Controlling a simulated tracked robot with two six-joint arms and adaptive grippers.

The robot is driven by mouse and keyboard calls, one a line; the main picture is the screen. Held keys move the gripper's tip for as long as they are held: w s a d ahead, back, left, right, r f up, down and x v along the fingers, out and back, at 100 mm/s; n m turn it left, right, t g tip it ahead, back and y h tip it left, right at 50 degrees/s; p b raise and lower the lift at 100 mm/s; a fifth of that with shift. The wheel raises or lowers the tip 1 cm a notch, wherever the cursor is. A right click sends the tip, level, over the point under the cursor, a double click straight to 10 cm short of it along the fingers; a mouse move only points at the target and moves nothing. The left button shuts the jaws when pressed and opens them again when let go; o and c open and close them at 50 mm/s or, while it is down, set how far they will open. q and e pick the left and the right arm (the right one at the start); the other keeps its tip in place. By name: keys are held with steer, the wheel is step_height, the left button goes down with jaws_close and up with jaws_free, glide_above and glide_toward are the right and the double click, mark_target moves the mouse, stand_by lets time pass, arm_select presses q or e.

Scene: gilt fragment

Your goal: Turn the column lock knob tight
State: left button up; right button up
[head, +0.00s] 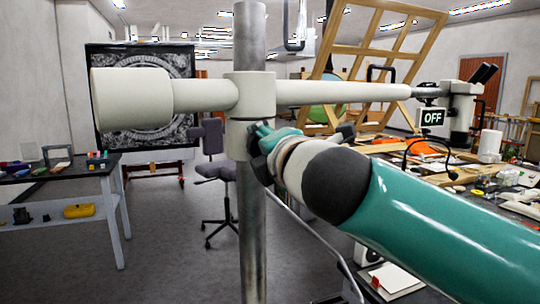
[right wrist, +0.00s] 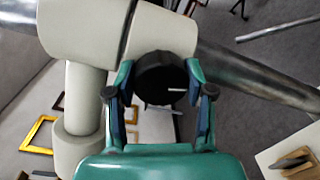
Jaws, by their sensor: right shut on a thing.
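The column lock knob (right wrist: 158,72) is a round black knob with a short white line on its face, in the right wrist view. It sits on the cream collar (right wrist: 160,30) around the metal column (right wrist: 262,75). My right gripper (right wrist: 160,84) is shut on it, one finger on each side. In the head view the column (head: 252,210) stands upright and the collar (head: 249,95) carries a horizontal cream arm (head: 345,92). My right gripper (head: 262,140) is at the collar's lower right; the knob is mostly hidden there. My left gripper is not in view.
A microscope (head: 462,105) hangs at the arm's right end beside an OFF sign (head: 432,118). A cluttered bench (head: 500,185) lies at right. A grey table (head: 60,178) and an office chair (head: 215,172) stand at left.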

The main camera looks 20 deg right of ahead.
steer(key=shift+d+f+m, duration=0.1)
steer(key=shift+m, duration=0.6)
steer(key=shift+b, duration=0.35)
steer(key=o, duration=1.2)
steer(key=shift+d, duration=0.1)
steer(key=shift+c, duration=0.2)
